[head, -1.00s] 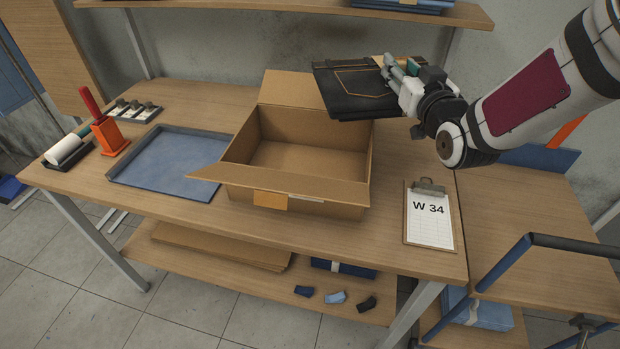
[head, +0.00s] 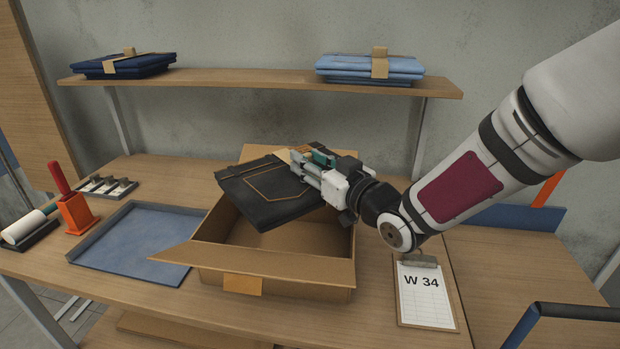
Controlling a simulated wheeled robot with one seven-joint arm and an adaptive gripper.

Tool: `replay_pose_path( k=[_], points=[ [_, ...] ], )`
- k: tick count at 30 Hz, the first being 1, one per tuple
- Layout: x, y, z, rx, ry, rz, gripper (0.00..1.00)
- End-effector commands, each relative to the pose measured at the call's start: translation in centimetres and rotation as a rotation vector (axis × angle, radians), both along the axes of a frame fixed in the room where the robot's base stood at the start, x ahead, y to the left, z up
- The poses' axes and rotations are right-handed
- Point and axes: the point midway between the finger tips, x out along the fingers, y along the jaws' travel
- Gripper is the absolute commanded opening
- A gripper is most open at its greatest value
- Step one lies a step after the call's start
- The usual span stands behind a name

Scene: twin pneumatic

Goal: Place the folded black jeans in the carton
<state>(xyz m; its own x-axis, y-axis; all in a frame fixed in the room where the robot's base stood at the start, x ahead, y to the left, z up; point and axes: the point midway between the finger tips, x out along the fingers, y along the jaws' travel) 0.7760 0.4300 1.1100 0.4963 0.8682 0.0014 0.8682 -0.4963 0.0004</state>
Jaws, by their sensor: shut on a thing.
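The folded black jeans (head: 268,195), with orange stitching and a tan patch, are held tilted over the open carton (head: 275,285). They cover the carton's back part in the head view, and I cannot tell whether they touch its walls. My gripper (head: 306,170) is shut on the right edge of the jeans. The carton is brown cardboard, with its flaps open, on the wooden table. The front part of its inside that shows is empty.
A blue tray (head: 138,240) lies left of the carton. A clipboard (head: 427,292) marked W 34 lies to its right. Dark jeans (head: 125,66) and light blue jeans (head: 370,66) sit on the shelf (head: 262,86) behind. An orange holder (head: 77,213) stands at the left.

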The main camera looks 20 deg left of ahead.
Motion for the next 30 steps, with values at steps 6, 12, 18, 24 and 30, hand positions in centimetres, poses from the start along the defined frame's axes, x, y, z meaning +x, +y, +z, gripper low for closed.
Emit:
replay_pose_path(
  k=[6,12,18,24,30],
  points=[
    [0.0,0.0,-2.8,0.001,0.002,0.000,0.00],
    [0.0,0.0,-3.2,0.002,-0.001,-0.001,0.00],
    [0.0,0.0,-3.4,0.002,-0.001,0.000,0.00],
    [0.1,0.0,-3.9,0.002,-0.001,-0.001,0.00],
    [0.0,0.0,-4.2,-0.001,0.002,-0.001,0.53]
  ],
)
